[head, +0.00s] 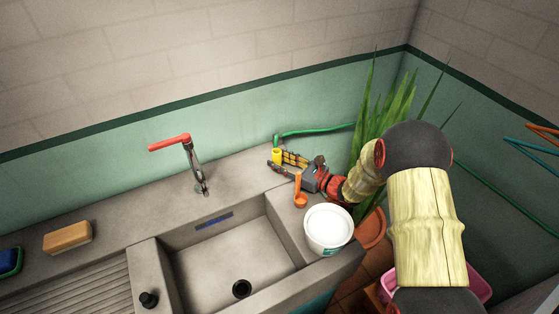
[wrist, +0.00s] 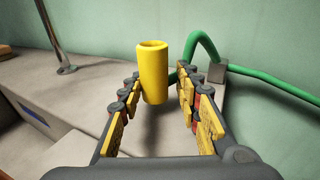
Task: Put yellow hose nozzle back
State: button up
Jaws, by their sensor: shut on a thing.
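The yellow hose nozzle (wrist: 152,75) is an upright, open-topped cylinder between the fingers of my gripper (wrist: 160,88) in the wrist view. The left finger lies against it; a gap seems to show at the right finger, but my gripper is shut on it. In the head view the nozzle (head: 277,155) is at the tips of my gripper (head: 281,160), over the counter's back right. The green hose (wrist: 270,82) arches just behind and right of the nozzle. I cannot tell whether they touch. The hose (head: 310,131) runs along the wall in the head view.
A grey block (wrist: 217,72) holds the hose by the wall. An orange scoop (head: 300,196) and a white tub (head: 328,228) stand near my gripper. The sink (head: 235,255) and red-handled tap (head: 190,160) are left. A potted plant (head: 371,228) stands right.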

jog(key=shift+f, duration=0.35)
jog(key=o, duration=1.2)
jog(key=shift+c, duration=0.2)
jog(key=shift+o, duration=0.2)
jog(key=shift+r, duration=0.4)
jog(key=p+v, duration=0.1)
jog(key=v, duration=0.5)
jog(key=p+v, duration=0.2)
jog(key=v, duration=0.4)
jog(key=shift+r+p, duration=0.25)
jog(key=shift+p, duration=0.05)
